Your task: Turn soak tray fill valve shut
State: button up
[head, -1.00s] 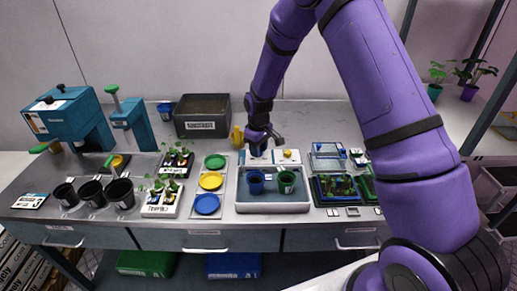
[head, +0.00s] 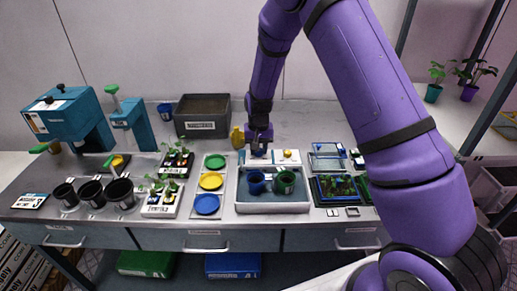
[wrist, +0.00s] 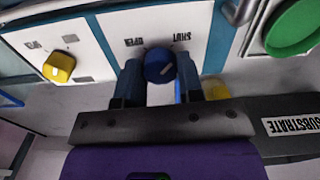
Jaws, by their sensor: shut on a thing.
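The fill valve's blue knob (wrist: 158,66) sits on a white panel (wrist: 115,28) between upside-down OPEN and SHUT labels in the wrist view. My gripper (wrist: 160,75) is shut on the knob, one finger on each side. In the head view my gripper (head: 258,152) points down onto the panel behind the soak tray (head: 272,205) and hides most of the knob. A blue pot (head: 256,182) and a green pot (head: 285,182) stand in the tray.
Coloured dishes (head: 211,181) lie left of the tray and clear-lidded boxes (head: 327,157) lie right.

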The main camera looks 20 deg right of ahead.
jog(key=shift+m, duration=0.5)
jog(key=o, duration=0.9)
notch_tip(320, 180, up, 11)
jog(key=shift+f, duration=0.1)
dwell(0.4)
